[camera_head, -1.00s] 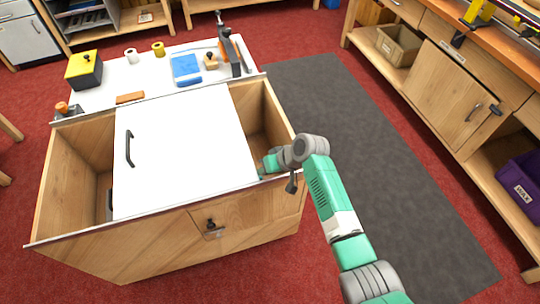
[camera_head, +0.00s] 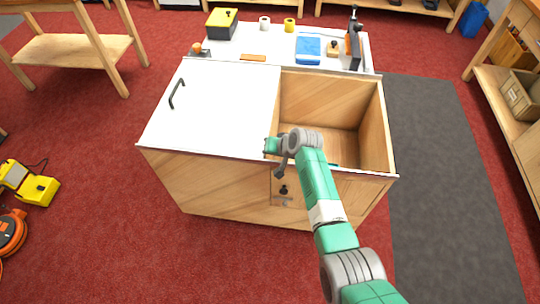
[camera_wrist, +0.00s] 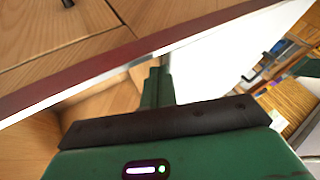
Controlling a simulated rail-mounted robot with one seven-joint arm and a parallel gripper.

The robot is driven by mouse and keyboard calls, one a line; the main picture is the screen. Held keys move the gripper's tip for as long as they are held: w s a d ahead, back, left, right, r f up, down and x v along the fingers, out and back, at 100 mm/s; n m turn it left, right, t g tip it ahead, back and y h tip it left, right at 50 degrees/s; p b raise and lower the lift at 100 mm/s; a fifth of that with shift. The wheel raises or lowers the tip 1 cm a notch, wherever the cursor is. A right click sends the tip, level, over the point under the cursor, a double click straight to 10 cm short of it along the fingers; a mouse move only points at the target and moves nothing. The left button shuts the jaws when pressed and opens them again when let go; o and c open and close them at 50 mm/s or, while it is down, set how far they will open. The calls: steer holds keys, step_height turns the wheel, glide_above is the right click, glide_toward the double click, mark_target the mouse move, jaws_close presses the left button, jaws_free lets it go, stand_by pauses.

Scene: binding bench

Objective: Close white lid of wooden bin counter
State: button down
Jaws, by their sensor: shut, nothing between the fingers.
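The wooden bin counter (camera_head: 230,185) stands in the middle of the head view. Its flat white lid (camera_head: 220,110), with a black bar handle (camera_head: 177,93), covers the left part of the top, flush with the left end. The right part is open and shows the empty-looking wooden inside. My gripper (camera_head: 271,147) is shut and empty at the lid's right edge, near the front corner. In the wrist view the shut fingers (camera_wrist: 158,85) are beside a white panel, apparently the lid (camera_wrist: 215,55); I cannot tell whether they touch it.
Behind the opening, a white worktop (camera_head: 275,45) holds a yellow-black box (camera_head: 221,23), tape rolls, a blue pad (camera_head: 310,49) and a black upright tool (camera_head: 354,45). A wooden table stands at upper left. Grey mat (camera_head: 435,190) lies clear at right.

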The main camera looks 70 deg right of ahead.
steer(key=shift+w+a, duration=0.1)
steer(key=shift+w, duration=0.1)
steer(key=shift+f, duration=0.1)
steer(key=s+a+r+p, duration=0.1)
steer(key=s+r+p, duration=0.4)
steer(key=s+r, duration=0.3)
steer(key=shift+s, duration=0.8)
steer(key=shift+a, duration=0.1)
